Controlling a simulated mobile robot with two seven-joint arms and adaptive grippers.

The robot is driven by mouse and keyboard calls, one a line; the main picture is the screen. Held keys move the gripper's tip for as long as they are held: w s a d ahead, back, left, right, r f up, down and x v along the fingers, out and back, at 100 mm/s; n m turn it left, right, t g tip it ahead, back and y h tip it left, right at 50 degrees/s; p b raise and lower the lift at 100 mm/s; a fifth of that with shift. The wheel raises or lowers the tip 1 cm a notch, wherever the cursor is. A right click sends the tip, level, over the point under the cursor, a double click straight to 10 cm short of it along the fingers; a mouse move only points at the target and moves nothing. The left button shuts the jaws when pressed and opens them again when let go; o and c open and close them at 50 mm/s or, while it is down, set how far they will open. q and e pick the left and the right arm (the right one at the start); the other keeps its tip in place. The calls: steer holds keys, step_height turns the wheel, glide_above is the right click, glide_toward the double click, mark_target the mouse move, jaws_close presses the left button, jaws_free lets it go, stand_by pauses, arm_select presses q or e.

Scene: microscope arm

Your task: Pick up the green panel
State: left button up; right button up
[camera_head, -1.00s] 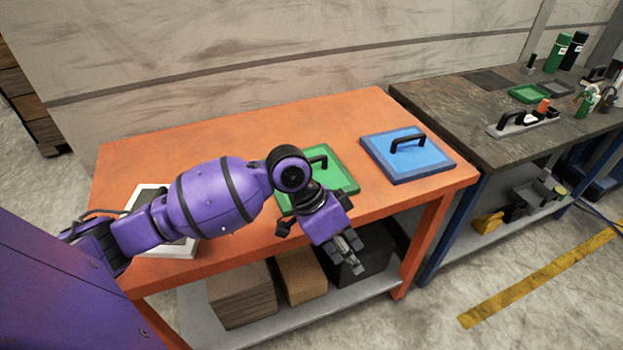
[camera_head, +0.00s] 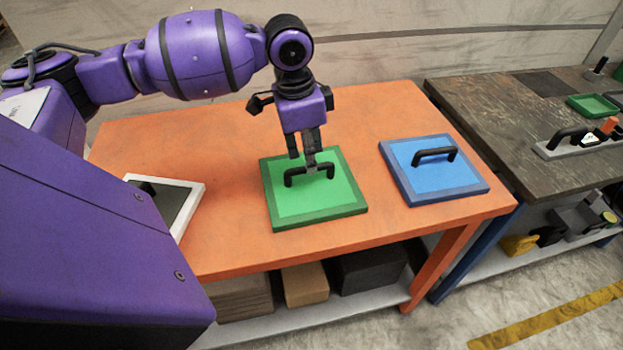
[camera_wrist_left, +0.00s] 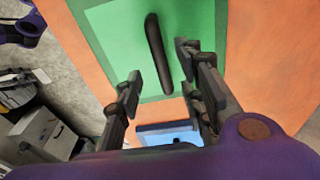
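The green panel (camera_head: 318,206) lies flat on the orange table, with a black handle (camera_head: 309,174) standing on top. My left gripper (camera_head: 304,160) points down over the panel, at the handle's far side in the head view. In the left wrist view the gripper (camera_wrist_left: 158,85) has its fingers apart with nothing between the tips. The panel (camera_wrist_left: 105,40) and its handle (camera_wrist_left: 158,50) lie ahead of the fingers there. I cannot tell from these views how high the fingertips are above the handle. My right gripper is not in view.
A blue panel (camera_head: 432,180) with a black handle lies to the right on the orange table (camera_head: 230,241). A white-framed dark panel (camera_head: 190,205) lies to the left, partly hidden by my body. A dark workbench (camera_head: 510,122) stands at the right.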

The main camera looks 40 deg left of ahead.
mark_target(310, 177)
arm_select(q)
steer(key=shift+f, duration=0.45)
steer(key=f, duration=0.4)
steer(key=shift+w, duration=0.2)
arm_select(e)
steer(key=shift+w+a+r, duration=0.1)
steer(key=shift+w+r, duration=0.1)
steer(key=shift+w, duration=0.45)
arm_select(q)
steer(key=shift+d+f+p, duration=0.1)
steer(key=shift+f+p, duration=0.1)
steer(key=shift+p, duration=0.1)
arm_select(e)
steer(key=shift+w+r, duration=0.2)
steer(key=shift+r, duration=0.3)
arm_select(q)
steer(key=shift+c, duration=0.5)
jaws_close()
